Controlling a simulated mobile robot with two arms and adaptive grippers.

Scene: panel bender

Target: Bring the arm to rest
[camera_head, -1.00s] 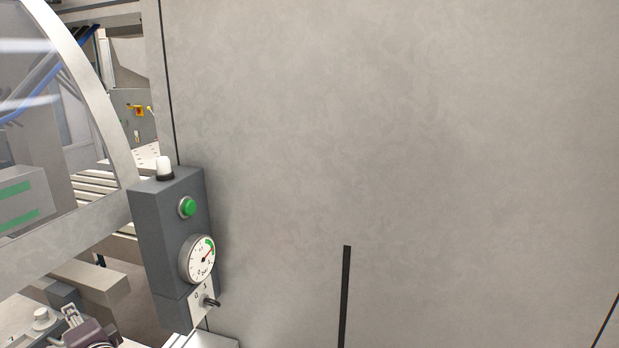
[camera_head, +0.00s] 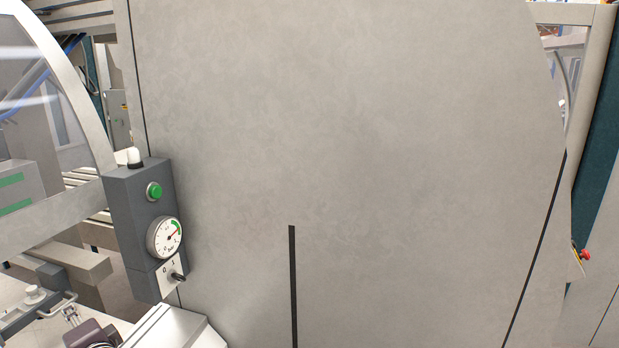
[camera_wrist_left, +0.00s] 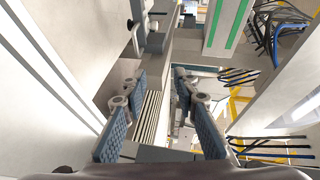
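My left gripper (camera_head: 48,310) shows only in part at the bottom left corner of the head view, below and left of the grey control box. In the left wrist view the left gripper (camera_wrist_left: 160,88) has its two blue-padded fingers apart, with nothing between them. Beyond them lie a ribbed grey strip and machine parts. My right gripper is in neither view.
The grey control box (camera_head: 140,228) has a green button (camera_head: 154,191), a dial gauge (camera_head: 164,237) and a 0/1 switch (camera_head: 178,277). A large grey machine panel (camera_head: 370,150) fills most of the head view. A red knob (camera_head: 585,255) shows at far right.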

